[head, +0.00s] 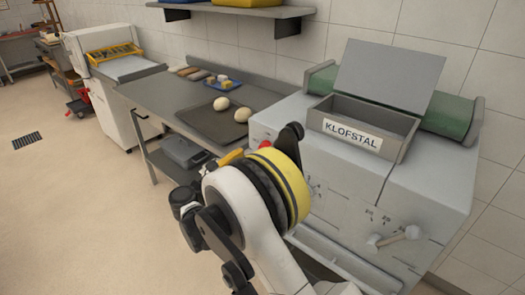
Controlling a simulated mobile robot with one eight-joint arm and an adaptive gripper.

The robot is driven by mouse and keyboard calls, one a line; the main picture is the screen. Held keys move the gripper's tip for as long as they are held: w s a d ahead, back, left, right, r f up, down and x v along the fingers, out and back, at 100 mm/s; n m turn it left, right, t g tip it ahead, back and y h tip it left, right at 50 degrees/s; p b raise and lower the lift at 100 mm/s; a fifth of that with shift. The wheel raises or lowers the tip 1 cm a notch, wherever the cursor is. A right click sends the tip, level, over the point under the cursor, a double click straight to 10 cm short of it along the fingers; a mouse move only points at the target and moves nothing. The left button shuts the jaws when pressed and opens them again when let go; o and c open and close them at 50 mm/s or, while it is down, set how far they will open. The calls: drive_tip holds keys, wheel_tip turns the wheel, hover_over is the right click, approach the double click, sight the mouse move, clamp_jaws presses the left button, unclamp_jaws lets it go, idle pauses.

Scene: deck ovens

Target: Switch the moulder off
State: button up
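A large pale grey machine (438,194) stands at the right, with an open-lidded box marked KLOFSTAL (352,140) on top. I take it to be the moulder, but no label says so. Green rolls (447,115) show behind the box. Its front has a knobbed lever (396,238) at the lower right and small dark markings, too small to read. A round dial (314,190) is partly hidden by my arm. My gripper (288,138) is at the machine's left front edge, mostly hidden behind my yellow-banded wrist. A small red part (265,144) shows beside it; whether they touch is unclear.
A steel table (150,93) left of the machine bears a dark tray (205,127) with two dough balls and a blue tray (229,88). A scale (184,152) sits below. A white machine (104,75) stands at the back left.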

drive_tip(key=b+x, duration=0.1)
drive_tip(key=x, duration=0.6)
drive_tip(key=shift+w+d+b, duration=0.15)
drive_tip(key=shift+w+b, duration=0.05)
drive_tip(key=shift+b, duration=0.2)
drive_tip(key=c, duration=1.2)
